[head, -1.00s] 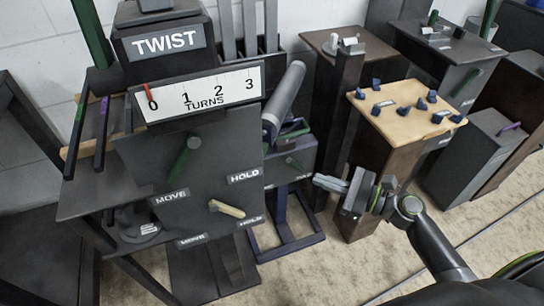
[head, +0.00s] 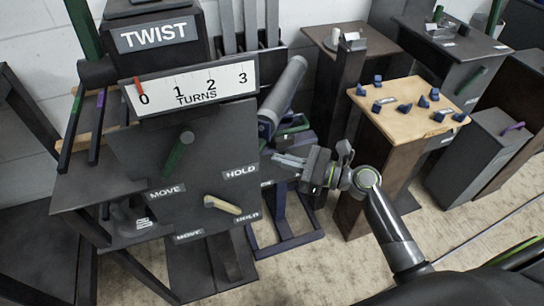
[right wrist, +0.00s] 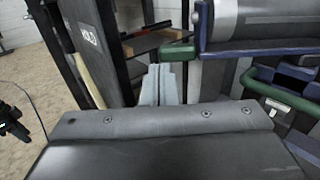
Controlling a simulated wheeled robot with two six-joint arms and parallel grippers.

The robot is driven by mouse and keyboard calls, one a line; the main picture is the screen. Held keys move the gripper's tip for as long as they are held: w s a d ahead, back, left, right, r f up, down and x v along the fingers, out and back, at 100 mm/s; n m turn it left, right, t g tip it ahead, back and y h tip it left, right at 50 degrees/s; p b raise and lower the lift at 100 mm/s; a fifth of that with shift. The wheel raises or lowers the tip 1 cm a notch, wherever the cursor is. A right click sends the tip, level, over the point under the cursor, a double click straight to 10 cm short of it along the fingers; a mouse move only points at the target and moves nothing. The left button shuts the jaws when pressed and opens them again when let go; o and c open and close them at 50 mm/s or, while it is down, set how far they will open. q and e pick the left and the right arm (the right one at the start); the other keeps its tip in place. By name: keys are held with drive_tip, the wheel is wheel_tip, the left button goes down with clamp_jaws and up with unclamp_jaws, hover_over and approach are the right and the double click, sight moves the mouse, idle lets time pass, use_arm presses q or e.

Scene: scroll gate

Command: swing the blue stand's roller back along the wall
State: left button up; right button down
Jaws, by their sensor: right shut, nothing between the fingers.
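The blue stand (head: 285,241) is a dark navy frame on the floor, partly hidden behind the TWIST panel. Its grey roller (head: 285,88) slants up and right beside the panel's right edge. The roller also shows at the top right of the right wrist view (right wrist: 270,18), above a navy bracket (right wrist: 230,47) and a green bar (right wrist: 172,53). My right gripper (head: 277,160) is shut and empty, below the roller and just right of the panel. Its pale fingertips show in the right wrist view (right wrist: 161,84); I cannot tell whether they touch anything. My left gripper is not in view.
The dark TWIST panel (head: 220,150) with green and cream handles stands close left of my right gripper. A wooden-topped stand (head: 395,110) with several small blue pieces is to the right. Open carpet (head: 320,275) lies in front.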

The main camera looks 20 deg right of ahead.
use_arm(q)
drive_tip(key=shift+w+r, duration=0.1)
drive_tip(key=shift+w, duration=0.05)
use_arm(e)
drive_tip(key=x, duration=0.3)
